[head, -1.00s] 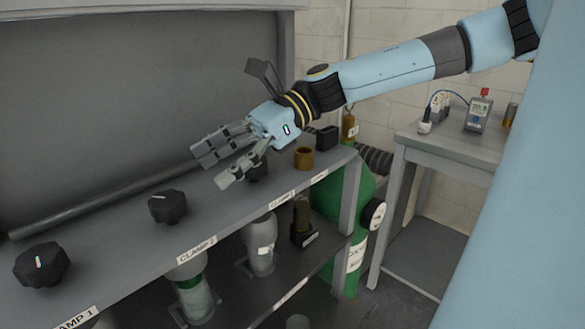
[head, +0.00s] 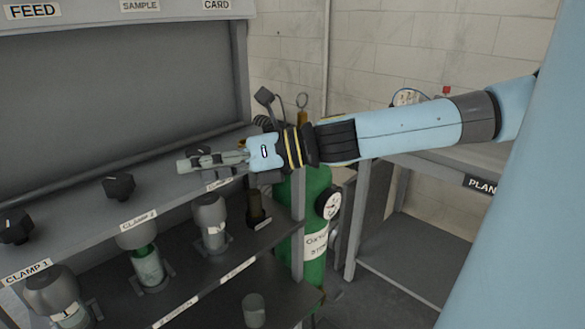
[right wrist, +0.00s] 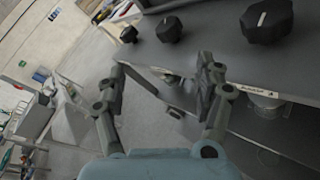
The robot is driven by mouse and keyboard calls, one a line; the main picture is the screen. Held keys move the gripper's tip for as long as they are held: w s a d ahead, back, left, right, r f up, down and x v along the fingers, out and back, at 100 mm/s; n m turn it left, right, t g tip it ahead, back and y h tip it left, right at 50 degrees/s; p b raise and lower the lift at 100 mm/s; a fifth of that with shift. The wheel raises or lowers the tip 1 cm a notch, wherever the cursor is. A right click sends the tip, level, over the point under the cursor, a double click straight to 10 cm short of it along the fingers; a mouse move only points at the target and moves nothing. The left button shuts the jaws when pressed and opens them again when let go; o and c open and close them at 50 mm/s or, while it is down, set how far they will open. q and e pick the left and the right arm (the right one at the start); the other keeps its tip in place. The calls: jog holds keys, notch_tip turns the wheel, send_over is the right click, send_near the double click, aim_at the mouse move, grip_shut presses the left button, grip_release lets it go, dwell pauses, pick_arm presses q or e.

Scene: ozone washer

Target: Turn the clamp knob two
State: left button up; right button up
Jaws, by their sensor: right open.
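The clamp two knob (head: 119,186) is a dark faceted knob with a light mark on its top. It stands on the grey ledge (head: 70,212), behind the label CLAMP 2 (head: 138,220). My right gripper (head: 188,161) is over the ledge to the right of this knob and apart from it. Its fingers point left and are open and empty. In the right wrist view, a row of dark knobs (right wrist: 267,20) lies beyond and to the right of the spread fingers (right wrist: 163,75); I cannot tell for sure which is which. My left gripper is out of view.
The clamp one knob (head: 16,227) is at the left of the ledge. Several grey-capped vessels (head: 148,268) stand on the shelf below. A side table (head: 425,170) is farther right.

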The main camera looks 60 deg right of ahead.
jog(key=s+a+f+m+g+h, duration=0.1)
jog(key=s+f+m+g+h, duration=0.3)
jog(key=m, duration=1.2)
jog(key=s+a+f+m+g+h, duration=0.2)
jog(key=s+f+m+g+h, duration=0.2)
jog(key=s+f+m, duration=0.7)
jog(key=shift+f+m+h+b, duration=0.35)
jog(key=shift+f+m+h, duration=0.7)
jog(key=shift+m, duration=1.65)
jog(key=shift+r, duration=0.1)
